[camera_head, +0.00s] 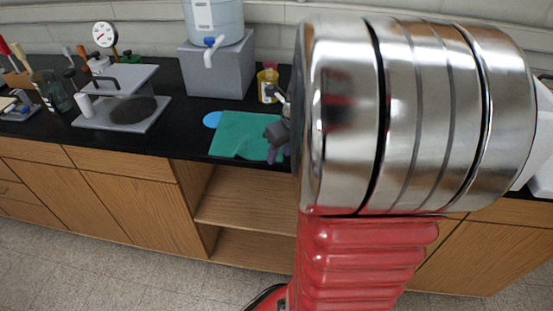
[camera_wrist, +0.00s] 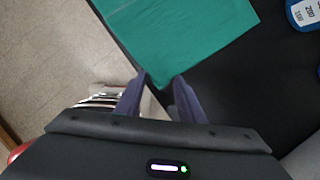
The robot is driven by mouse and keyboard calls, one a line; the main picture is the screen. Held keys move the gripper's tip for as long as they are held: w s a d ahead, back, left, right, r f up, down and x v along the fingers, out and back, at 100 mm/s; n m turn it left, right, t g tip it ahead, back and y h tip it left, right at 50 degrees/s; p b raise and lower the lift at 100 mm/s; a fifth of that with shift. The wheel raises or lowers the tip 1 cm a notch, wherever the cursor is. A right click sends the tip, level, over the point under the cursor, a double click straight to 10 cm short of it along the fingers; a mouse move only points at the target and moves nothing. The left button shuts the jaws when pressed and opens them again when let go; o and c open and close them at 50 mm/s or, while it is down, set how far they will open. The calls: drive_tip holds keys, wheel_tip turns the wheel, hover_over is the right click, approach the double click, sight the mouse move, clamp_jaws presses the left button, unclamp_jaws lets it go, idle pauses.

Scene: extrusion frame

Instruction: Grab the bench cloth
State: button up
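The bench cloth is a flat teal-green cloth (camera_head: 236,134) lying on the black bench top near its front edge. In the wrist view the cloth (camera_wrist: 185,32) fills the upper middle, with one corner pointing down toward my fingers. My gripper (camera_head: 277,153) is over the cloth's right part in the head view, partly hidden by my arm. In the wrist view my gripper (camera_wrist: 156,80) is open, its two purple fingers apart. The cloth's corner appears between or just beyond the fingertips; I cannot tell whether they touch it.
A blue flat item (camera_head: 212,119) lies beside the cloth's left end. A yellow container (camera_head: 267,86) and a grey block (camera_head: 217,70) bearing a water jug (camera_head: 214,20) stand behind. A grey board device (camera_head: 122,112) is at left. The wooden shelf below (camera_head: 250,200) is open.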

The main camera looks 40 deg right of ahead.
drive_tip(key=c, duration=0.8)
drive_tip(key=shift+r, duration=0.2)
clamp_jaws()
wheel_tip(320, 180, up, 12)
drive_tip(key=shift+f, duration=0.2)
drive_tip(key=shift+r, duration=0.15)
wheel_tip(320, 180, up, 9)
idle(0.4)
wheel_tip(320, 180, up, 9)
idle(0.4)
